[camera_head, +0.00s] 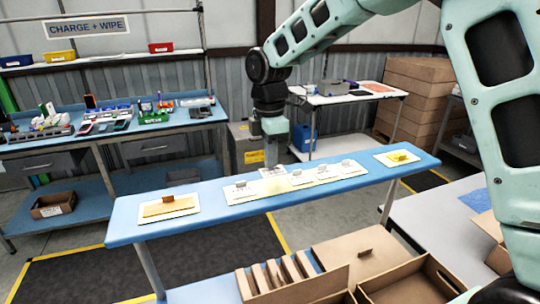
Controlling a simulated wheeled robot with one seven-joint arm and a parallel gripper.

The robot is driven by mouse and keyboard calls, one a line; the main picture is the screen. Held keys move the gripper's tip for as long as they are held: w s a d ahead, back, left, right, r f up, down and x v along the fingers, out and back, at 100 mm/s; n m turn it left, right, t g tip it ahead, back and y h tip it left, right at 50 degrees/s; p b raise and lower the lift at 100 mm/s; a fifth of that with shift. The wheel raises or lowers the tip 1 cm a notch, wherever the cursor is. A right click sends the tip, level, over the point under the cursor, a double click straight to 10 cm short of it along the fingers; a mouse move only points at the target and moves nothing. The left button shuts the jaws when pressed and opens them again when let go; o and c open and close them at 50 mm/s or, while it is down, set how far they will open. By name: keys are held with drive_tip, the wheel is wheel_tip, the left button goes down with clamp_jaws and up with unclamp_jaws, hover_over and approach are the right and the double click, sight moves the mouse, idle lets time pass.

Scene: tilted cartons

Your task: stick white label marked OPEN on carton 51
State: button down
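My gripper (276,160) points straight down over the middle of a narrow blue shelf (225,206). Its tip is close above a small pale card (266,173) at the shelf's back edge. I cannot tell whether it touches the card, and the fingers are too small to tell apart. Several small whitish labels with upright tabs stand on a long pale sheet (325,176); their print is too small to read, so I cannot tell which says OPEN. Brown cartons are in front: a closed one (350,254), an open one (433,272) and a divided one (328,288). No number 51 is legible.
A sheet with a brown tab (168,208) lies at the shelf's left, and a yellow-tabbed one (397,158) at its right. A blue workbench (165,130) with tools stands at back left. A white table (350,98) and stacked cartons (415,95) stand behind.

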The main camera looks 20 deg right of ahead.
drive_tip(key=shift+r+p, duration=1.25)
drive_tip(key=shift+r, duration=0.3)
